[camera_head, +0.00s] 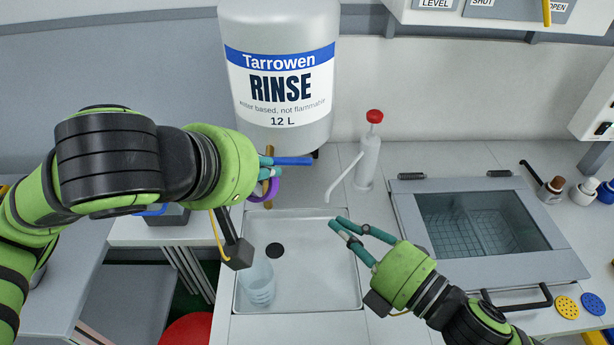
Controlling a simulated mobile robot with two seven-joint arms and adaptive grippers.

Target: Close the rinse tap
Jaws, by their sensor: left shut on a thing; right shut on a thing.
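The white rinse tank (278,75) stands at the back of the bench. Its tap has a blue lever (294,160) that points right, and a brass-coloured body (271,186) below it, partly hidden by my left gripper. My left gripper (270,167) reaches in from the left and is shut on the blue lever near its inner end; its hand hides part of the grip. A purple ring (264,191) hangs around the tap area just below. My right gripper (337,225) is at the sink's right edge, fingertips together; I see no object between them.
A shallow sink tray (335,290) lies below the tap, with a clear beaker (258,282) in it. A white bottle with a red cap (370,150) and long spout stands behind my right gripper. A glass-lidded bath (485,230) is at right.

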